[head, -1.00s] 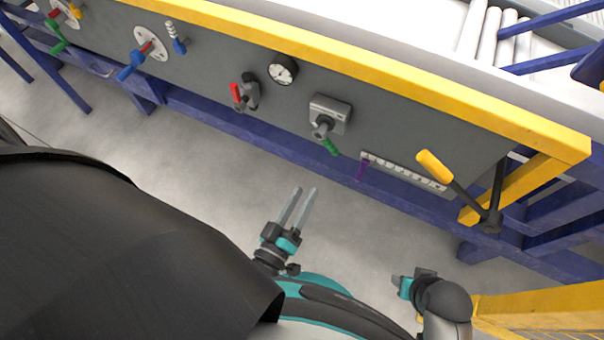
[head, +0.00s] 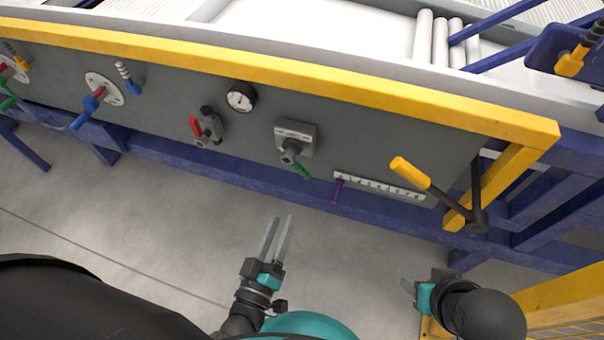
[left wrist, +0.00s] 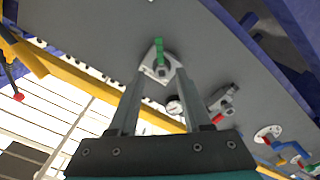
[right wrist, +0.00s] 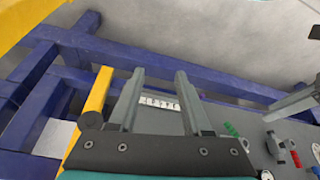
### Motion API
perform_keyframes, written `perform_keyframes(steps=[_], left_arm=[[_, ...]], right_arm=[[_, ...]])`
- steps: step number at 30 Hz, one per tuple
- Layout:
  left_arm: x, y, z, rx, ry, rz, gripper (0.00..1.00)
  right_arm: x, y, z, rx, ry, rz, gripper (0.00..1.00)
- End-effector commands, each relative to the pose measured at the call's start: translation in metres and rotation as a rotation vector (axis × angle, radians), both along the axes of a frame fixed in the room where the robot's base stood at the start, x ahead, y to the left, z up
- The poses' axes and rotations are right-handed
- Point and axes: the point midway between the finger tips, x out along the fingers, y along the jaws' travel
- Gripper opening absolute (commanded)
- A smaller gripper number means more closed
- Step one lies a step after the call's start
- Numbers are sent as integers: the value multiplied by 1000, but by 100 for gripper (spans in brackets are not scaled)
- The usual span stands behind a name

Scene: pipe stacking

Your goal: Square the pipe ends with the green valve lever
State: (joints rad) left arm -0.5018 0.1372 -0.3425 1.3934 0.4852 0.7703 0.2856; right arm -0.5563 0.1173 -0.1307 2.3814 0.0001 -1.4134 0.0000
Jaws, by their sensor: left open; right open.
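A green lever (head: 302,171) hangs from a grey valve box (head: 296,137) on the grey panel (head: 150,130). It points down and slightly right. The green lever (left wrist: 159,48) also shows in the left wrist view, beyond the fingers. My left gripper (head: 277,219) is open and empty, below the lever and apart from it. My right gripper (head: 405,288) is open and empty at the lower right, below the yellow-handled lever. Another green handle (head: 7,103) is at the far left. White pipes (head: 440,40) lie side by side behind the panel; their ends are partly hidden.
A yellow-handled lever (head: 410,172) sticks out at the panel's right end. A purple lever (head: 337,188) stands at a white scale strip (head: 380,186). A gauge (head: 241,97), red lever (head: 196,127) and blue lever (head: 88,112) are further left. A yellow rail (head: 300,82) tops the panel.

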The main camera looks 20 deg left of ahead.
Motion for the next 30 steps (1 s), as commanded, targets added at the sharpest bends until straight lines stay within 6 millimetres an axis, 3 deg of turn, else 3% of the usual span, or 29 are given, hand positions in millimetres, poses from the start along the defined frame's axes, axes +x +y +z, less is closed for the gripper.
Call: perform_keyframes(steps=[5,9,30], left_arm=[[22,-1,1,0,-6,0,49],[51,-2,0,-1,-7,1,49],[119,-4,0,-1,-4,0,49]], right_arm=[[-1,0,10,2,-17,0,49],[7,9,10,30,-93,19,49],[47,59,6,191,-448,80,49]])
